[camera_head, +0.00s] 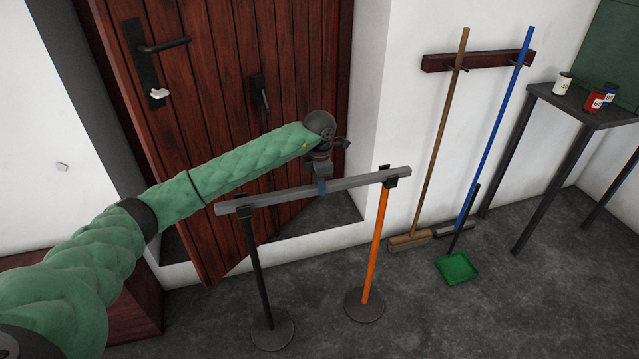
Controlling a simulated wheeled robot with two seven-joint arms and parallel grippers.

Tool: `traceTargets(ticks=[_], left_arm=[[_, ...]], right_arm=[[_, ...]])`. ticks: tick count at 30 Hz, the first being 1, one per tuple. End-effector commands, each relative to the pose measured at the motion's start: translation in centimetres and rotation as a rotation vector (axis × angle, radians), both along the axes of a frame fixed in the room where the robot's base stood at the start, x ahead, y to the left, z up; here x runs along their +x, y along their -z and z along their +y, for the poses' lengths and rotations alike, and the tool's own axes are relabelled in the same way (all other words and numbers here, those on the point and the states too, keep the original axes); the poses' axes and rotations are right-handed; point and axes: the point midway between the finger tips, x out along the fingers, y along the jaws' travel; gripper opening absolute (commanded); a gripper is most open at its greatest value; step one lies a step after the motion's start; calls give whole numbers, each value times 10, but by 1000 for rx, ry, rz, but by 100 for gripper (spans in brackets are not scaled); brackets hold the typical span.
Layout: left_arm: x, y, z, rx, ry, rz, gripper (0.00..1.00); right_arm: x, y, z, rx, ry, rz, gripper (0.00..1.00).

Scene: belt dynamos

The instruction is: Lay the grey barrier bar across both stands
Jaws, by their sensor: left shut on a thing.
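The grey barrier bar (345,185) runs level at the top of two stands, one black and one orange. Its left end is over the black stand (257,272) and its right end over the orange stand (376,245). Both stands are upright on round dark bases. The bar appears at the height of the stand tops; whether it fully rests in both holders I cannot tell. My left gripper (321,184) is shut on the bar near its middle, from above. My right gripper is not in view.
A wooden door (215,110) with dark handles stands ajar behind the bar. At right, a broom (437,130) and a blue-handled broom (497,125) hang from a wall rack. A green dustpan (457,268) is on the floor. A dark table (580,103) bears cans.

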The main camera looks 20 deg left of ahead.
Motion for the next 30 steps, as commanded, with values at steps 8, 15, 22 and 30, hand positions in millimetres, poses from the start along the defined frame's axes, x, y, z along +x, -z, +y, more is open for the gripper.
traceTargets(ticks=[8, 15, 22, 30], left_arm=[[0, 0, 0, 0, 0, 0, 52], [0, -2, 0, 0, 0, 0, 52], [1, -29, 1, 0, -1, -4, 52], [1, -66, 0, 1, 0, -1, 52]], right_arm=[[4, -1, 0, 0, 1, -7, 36], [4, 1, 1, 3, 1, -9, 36], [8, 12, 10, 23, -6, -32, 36], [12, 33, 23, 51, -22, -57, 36]])
